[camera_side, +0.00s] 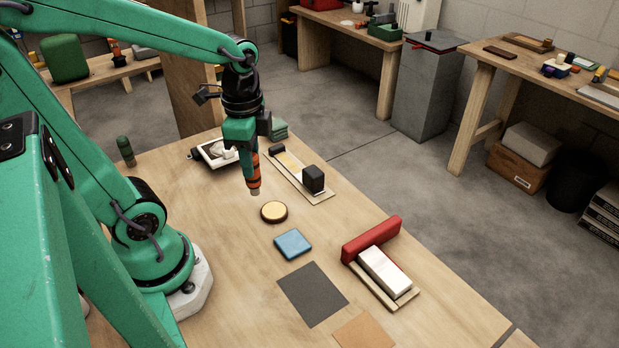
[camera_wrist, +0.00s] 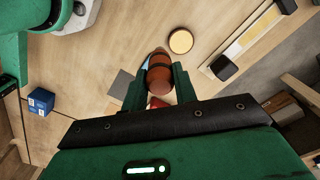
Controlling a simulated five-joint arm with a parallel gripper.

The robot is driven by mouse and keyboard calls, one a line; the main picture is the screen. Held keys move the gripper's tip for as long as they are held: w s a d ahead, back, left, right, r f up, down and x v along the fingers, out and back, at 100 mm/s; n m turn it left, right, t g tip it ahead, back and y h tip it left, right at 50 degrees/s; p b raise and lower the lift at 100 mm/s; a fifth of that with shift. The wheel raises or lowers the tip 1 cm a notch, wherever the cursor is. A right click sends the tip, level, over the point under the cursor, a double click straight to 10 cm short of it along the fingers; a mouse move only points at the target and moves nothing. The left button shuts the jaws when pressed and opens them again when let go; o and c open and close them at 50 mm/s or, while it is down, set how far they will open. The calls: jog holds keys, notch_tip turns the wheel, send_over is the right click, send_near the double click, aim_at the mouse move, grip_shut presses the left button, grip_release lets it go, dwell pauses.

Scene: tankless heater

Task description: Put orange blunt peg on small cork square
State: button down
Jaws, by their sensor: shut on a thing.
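My gripper (camera_side: 251,150) is shut on the orange blunt peg (camera_side: 254,181), which has dark bands and a pale lower tip. It hangs nearly upright above the table, up and left of a round yellow disc. In the wrist view the peg (camera_wrist: 159,74) sits between the two green fingers. The small cork square (camera_side: 365,333) lies flat at the bottom edge of the side view, partly cut off, well away from my gripper.
Between peg and cork lie the yellow disc (camera_side: 274,212), a blue square (camera_side: 293,244) and a dark grey mat (camera_side: 313,293). A red block (camera_side: 372,239) and a white block on a wooden base (camera_side: 385,271) stand to the right. A long board with a black block (camera_side: 313,179) lies behind.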

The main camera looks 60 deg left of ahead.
jog(key=w+d, duration=0.5)
jog(key=d, duration=0.2)
jog(key=s+d+f, duration=0.1)
jog(key=d+f, duration=0.1)
jog(key=d, duration=1.1)
jog(key=s+d+f, duration=0.1)
jog(key=d+f, duration=0.1)
jog(key=d, duration=1.1)
jog(key=shift+s, duration=0.3)
jog(key=shift+f, duration=0.25)
jog(key=shift+f, duration=2.8)
jog(key=shift+f, duration=0.5)
jog(key=c, duration=1)
grip_release()
jog(key=shift+c, duration=0.2)
jog(key=shift+r, duration=0.15)
